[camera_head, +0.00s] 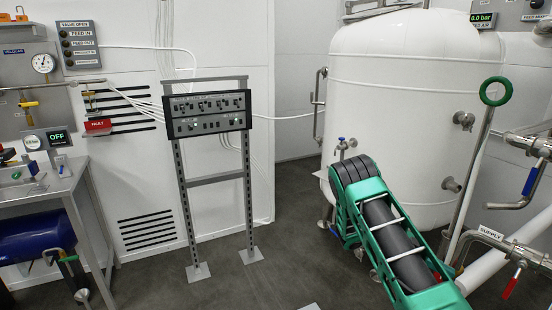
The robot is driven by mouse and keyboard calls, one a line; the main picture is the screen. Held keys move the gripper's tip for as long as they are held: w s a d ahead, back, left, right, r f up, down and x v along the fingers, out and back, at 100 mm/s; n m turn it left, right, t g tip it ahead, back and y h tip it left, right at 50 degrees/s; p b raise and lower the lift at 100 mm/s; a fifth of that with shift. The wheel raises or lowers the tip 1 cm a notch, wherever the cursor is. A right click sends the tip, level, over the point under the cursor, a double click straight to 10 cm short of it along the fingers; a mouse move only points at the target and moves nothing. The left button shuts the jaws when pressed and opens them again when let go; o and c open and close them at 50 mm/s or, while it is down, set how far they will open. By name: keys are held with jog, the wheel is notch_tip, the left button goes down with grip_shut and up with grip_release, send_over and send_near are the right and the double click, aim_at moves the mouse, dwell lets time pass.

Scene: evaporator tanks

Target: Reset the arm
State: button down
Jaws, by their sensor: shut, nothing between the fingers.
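My gripper is not in the head camera view, and no fingertips can be made out anywhere. The view does not show where my gripper is relative to the things of the room. The task names no other object.
A large white tank (395,105) stands at the back right, with pipes and a supply valve (512,282) beside it. A control panel on a stand (208,113) is left of centre. A steel bench (48,186) is at far left. Dark floor (270,285) is clear between.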

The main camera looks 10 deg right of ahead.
jog(key=s+a+r+n+t+y, duration=0.2)
jog(key=s+r+n+y, duration=0.2)
jog(key=s+r, duration=0.25)
jog(key=s+a+r+n+t+y, duration=0.25)
jog(key=s+r+n+y, duration=0.2)
jog(key=r, duration=0.35)
jog(key=s+a+r+n+t+y, duration=0.2)
jog(key=s+a+n, duration=0.3)
jog(key=s+a, duration=0.3)
jog(key=s+a+r+n+t+y, duration=0.1)
jog(key=s+a+r+n+t, duration=0.1)
jog(key=s+a+r+n, duration=0.2)
jog(key=s+a+n, duration=0.2)
jog(key=s+a, duration=0.2)
jog(key=shift+s+r+y, duration=0.3)
jog(key=shift+y, duration=0.05)
jog(key=shift+w, duration=0.15)
jog(key=shift+w+d+f, duration=0.1)
jog(key=shift+w+f, duration=0.15)
jog(key=shift+w, duration=0.25)
